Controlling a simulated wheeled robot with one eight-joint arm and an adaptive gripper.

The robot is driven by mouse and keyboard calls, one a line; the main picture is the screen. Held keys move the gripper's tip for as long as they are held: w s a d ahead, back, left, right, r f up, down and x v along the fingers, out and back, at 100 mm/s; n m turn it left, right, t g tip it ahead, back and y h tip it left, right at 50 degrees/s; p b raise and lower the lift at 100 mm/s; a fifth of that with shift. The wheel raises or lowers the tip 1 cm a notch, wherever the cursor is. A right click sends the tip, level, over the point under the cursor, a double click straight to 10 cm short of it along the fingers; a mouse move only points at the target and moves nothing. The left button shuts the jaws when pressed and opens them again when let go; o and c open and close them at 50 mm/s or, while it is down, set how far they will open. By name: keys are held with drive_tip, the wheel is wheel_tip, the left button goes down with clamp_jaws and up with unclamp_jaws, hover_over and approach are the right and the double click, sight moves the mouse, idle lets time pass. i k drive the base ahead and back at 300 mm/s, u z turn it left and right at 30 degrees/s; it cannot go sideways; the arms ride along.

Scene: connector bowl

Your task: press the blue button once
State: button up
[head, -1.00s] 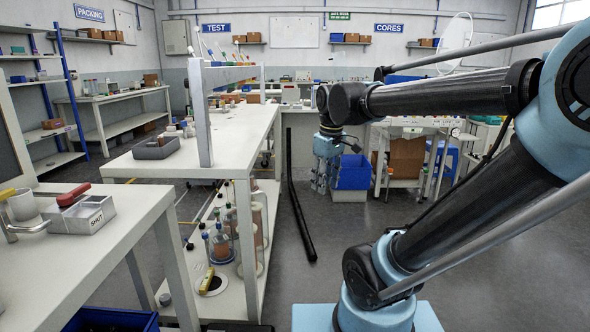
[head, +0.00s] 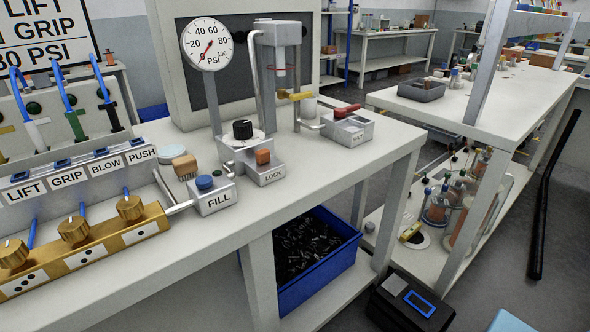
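The blue button (head: 204,183) is a round cap on top of a small grey box labelled FILL (head: 215,201). The box stands near the front edge of the white workbench (head: 300,219). The cap stands proud of the box and nothing touches it. My gripper is not in view.
Right of FILL stands a LOCK box (head: 265,173) with an orange button, below a black knob and a pressure gauge (head: 207,43). A brass valve block (head: 82,243) is at left. A blue bin (head: 318,260) sits underneath.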

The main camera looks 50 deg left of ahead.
sight(204, 182)
drive_tip(key=u, duration=3.25)
